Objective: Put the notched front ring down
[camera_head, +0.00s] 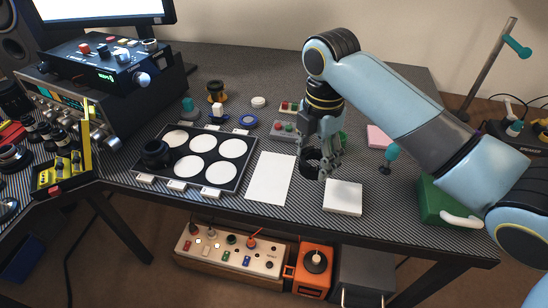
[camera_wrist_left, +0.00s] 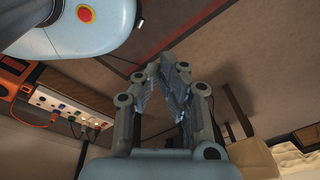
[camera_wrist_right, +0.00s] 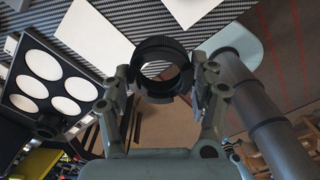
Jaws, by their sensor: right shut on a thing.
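The notched front ring (camera_head: 309,166) is a black ring held upright off the bench, over the strip between a white sheet and a white block. My right gripper (camera_head: 322,172) is shut on it. The right wrist view shows the ring (camera_wrist_right: 160,46) between the two fingertips, its opening clear. My left gripper (camera_wrist_left: 170,75) shows only in its own wrist view. Its fingertips come together with nothing between them, away from the bench top.
The white sheet (camera_head: 271,180) lies left of the ring and the white block (camera_head: 343,196) right of it. A black tray (camera_head: 190,188) with several white discs carries a black lens part (camera_head: 155,154). A teal-handled tool (camera_head: 392,153) and green box (camera_head: 440,203) stand right.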

